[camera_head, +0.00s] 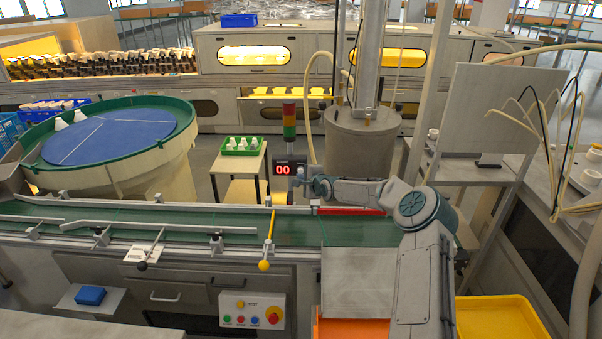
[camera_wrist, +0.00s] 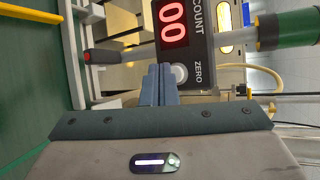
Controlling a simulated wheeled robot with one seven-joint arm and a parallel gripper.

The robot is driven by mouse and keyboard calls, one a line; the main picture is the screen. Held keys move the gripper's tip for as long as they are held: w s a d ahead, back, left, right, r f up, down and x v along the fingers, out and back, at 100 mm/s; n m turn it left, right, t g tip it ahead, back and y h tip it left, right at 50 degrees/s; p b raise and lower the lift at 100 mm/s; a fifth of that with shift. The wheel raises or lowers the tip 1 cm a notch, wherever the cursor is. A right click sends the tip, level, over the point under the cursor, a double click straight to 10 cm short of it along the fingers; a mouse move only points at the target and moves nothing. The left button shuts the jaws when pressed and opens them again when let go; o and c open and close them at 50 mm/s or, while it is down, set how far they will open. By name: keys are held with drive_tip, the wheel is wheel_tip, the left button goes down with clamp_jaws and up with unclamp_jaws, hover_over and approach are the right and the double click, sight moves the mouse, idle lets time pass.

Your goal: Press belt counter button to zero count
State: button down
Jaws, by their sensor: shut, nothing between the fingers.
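The belt counter (camera_head: 284,168) is a dark box on a post behind the green belt, and its red display reads 00. In the wrist view the counter (camera_wrist: 196,45) appears turned sideways, with the words COUNT and ZERO. Its round white zero button (camera_wrist: 180,74) shows just beside my fingertips. My gripper (camera_wrist: 160,67) is shut and empty, with its blue-grey fingers together. In the head view my gripper (camera_head: 305,178) is just right of the counter, level with its lower part. I cannot tell whether the fingertips touch the button.
The green conveyor belt (camera_head: 190,226) runs below my arm, with a yellow bar (camera_head: 268,240) across it. A signal tower (camera_head: 289,121) stands above the counter. A green tray (camera_head: 242,146) with white items sits on a small table behind. A control panel (camera_head: 250,310) is in front.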

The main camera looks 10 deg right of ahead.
drive_tip(key=shift+s+a+b, duration=0.15)
drive_tip(key=shift+s+a, duration=0.1)
drive_tip(key=shift+s, duration=0.95)
drive_tip(key=shift+s+a+b, duration=0.15)
drive_tip(key=shift+s+a, duration=0.05)
drive_tip(key=shift+s, duration=1)
drive_tip(key=s+a+r+n+g+h, duration=0.15)
drive_tip(key=s+r+n, duration=0.25)
drive_tip(key=s, duration=0.4)
drive_tip(key=s+r+n+g+h, duration=0.1)
drive_tip(key=s+r+n+g, duration=0.2)
drive_tip(key=s, duration=0.4)
drive_tip(key=s+a+r+n+g+h, duration=0.15)
drive_tip(key=s+r+n, duration=0.25)
drive_tip(key=s, duration=0.4)
drive_tip(key=s+d+r+n+g, duration=0.1)
drive_tip(key=s+n+g, duration=0.1)
drive_tip(key=s, duration=1.3)
drive_tip(key=s+d+r+n+g, duration=0.1)
drive_tip(key=s+r+n+g, duration=0.1)
drive_tip(key=s, duration=1.3)
drive_tip(key=shift+s+d+r+n+h, duration=0.3)
drive_tip(key=shift+s+d+n+h, duration=0.1)
drive_tip(key=shift+n, duration=0.5)
